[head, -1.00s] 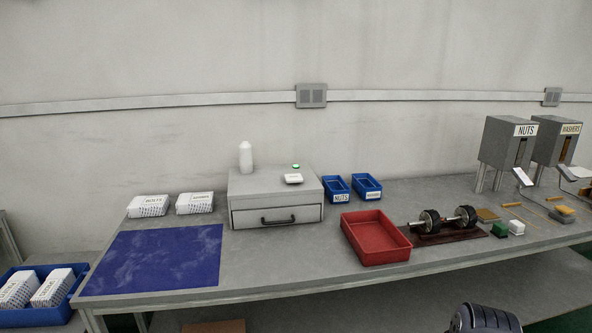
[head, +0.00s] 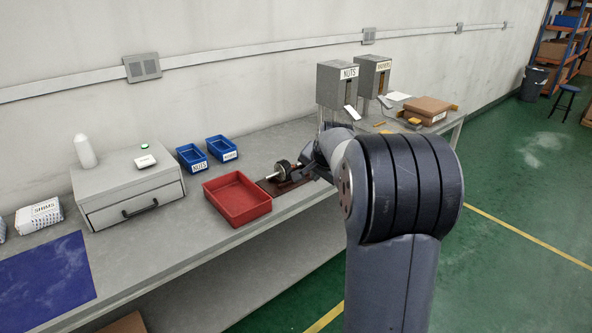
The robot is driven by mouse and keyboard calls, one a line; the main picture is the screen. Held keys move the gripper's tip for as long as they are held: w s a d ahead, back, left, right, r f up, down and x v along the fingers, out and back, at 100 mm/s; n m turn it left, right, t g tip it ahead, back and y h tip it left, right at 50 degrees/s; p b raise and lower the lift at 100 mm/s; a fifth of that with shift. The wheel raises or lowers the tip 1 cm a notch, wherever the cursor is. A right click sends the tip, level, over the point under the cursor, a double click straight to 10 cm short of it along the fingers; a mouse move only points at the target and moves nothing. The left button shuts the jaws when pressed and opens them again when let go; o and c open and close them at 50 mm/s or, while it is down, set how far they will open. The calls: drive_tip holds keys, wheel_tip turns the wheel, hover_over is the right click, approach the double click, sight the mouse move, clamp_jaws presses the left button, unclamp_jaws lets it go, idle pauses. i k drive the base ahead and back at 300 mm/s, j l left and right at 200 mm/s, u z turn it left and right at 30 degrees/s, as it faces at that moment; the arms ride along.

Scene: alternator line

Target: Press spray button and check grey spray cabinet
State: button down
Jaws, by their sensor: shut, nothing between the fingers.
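The grey spray cabinet (head: 112,181) stands on the bench at the left of the head view. Its front drawer with a dark handle is shut. On its top are a small white button box (head: 146,161) with a green button (head: 144,147) and a white rounded cylinder (head: 85,151). I cannot see whether the button is pressed or what is inside the cabinet. My arm reaches over the right part of the bench, well to the right of the cabinet. My gripper is hidden behind my own arm links.
A red tray (head: 236,199), two blue bins (head: 192,158) and a rotor on a dark stand (head: 284,182) lie between cabinet and arm. Grey nut (head: 340,86) and washer dispensers stand behind the arm. A blue mat (head: 45,272) lies at left. Green floor is open at right.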

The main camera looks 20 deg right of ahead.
sight(147, 160)
drive_tip(key=i+j+u, duration=0.1)
drive_tip(key=i+u, duration=0.25)
drive_tip(key=i, duration=0.25)
drive_tip(key=i+l+u, duration=0.1)
drive_tip(key=i+u, duration=0.3)
drive_tip(key=i, duration=0.15)
drive_tip(key=i+l+u, duration=0.35)
drive_tip(key=i, duration=0.25)
drive_tip(key=j, duration=0.1)
